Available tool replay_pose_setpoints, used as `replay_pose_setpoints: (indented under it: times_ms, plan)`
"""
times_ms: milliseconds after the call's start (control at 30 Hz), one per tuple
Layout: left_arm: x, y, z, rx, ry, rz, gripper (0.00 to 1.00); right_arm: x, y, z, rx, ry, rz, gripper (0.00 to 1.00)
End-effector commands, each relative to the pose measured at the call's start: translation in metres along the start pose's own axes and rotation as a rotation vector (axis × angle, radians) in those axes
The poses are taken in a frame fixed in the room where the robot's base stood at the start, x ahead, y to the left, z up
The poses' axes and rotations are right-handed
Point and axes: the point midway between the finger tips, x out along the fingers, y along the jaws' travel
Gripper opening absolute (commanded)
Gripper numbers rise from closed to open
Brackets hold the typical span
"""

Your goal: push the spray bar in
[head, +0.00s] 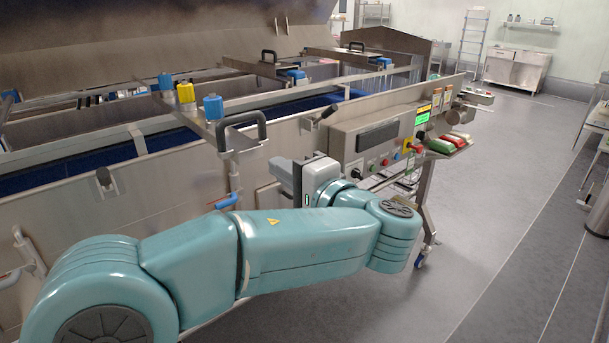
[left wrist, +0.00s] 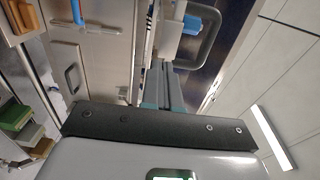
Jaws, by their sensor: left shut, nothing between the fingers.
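The nearest spray bar (head: 188,112) lies across the tunnel's open top, with blue and yellow caps on it and a black loop handle (head: 262,124) at its front end. In the left wrist view a dark loop handle (left wrist: 212,55) shows at the upper middle. My left gripper (head: 278,178) is below and a little right of that handle in the head view, in front of the tunnel wall. Its fingers (left wrist: 168,68) are shut and empty, pointing toward the handle; I cannot tell whether they touch it. My right gripper is not in view.
Two more bars with black handles (head: 268,55) cross the tunnel farther back. A blue lever (head: 227,201) hangs below the handle. Grey floor (head: 500,200) is clear at right.

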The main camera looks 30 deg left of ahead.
Motion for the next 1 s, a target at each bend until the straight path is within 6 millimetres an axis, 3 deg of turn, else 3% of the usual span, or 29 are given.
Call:
replay_pose_setpoints:
  times_ms: [233,767,1000]
  plan:
    - [0.028,-0.001,0.000,0.001,-0.001,0.000,0.00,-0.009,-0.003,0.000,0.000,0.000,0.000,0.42]
    - [0.037,0.001,0.000,0.000,0.000,0.001,0.00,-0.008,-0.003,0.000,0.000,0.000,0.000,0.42]
    - [0.080,0.001,0.001,-0.001,-0.005,0.000,0.00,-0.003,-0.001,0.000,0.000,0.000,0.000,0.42]
